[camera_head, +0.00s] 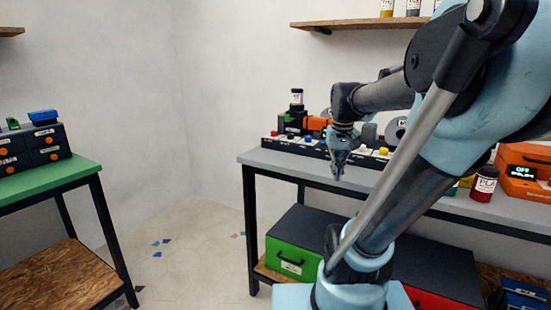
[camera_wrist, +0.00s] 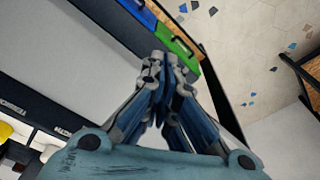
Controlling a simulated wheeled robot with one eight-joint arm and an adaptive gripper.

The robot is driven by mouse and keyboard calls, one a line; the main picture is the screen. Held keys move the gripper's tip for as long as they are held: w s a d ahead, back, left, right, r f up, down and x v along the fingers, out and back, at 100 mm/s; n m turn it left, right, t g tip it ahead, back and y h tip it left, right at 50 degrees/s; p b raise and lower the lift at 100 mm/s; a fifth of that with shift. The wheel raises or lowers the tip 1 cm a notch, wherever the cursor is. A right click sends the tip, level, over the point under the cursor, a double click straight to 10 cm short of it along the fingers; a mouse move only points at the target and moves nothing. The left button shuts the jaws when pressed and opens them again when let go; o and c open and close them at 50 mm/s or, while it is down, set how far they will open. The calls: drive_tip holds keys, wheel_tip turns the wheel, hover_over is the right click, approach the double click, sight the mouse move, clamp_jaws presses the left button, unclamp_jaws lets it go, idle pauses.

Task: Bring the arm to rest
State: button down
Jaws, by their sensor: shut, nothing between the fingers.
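My gripper (camera_head: 338,172) hangs pointing down in front of the grey-topped bench (camera_head: 268,157) in the head view. Its fingers are shut with nothing between them. In the wrist view my gripper (camera_wrist: 165,62) shows its fingertips together, over the bench's front edge and the floor. My arm is bent, with its forearm reaching left across the bench. It hides part of the bench top and the things on it.
A dark sorting tray (camera_head: 293,146) with small coloured parts stands on the bench. A red jar (camera_head: 484,183) and an orange printer (camera_head: 523,170) stand at right. A green bin (camera_head: 291,261) sits below. A green-topped table (camera_head: 45,181) is at left, with open floor between.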

drive_tip(key=s+a+f, duration=0.1)
drive_tip(key=s+f, duration=1)
drive_tip(key=f, duration=0.2)
drive_tip(key=shift+s+f+t, duration=0.15)
drive_tip(key=shift+s+t, duration=0.15)
drive_tip(key=shift+t, duration=0.1)
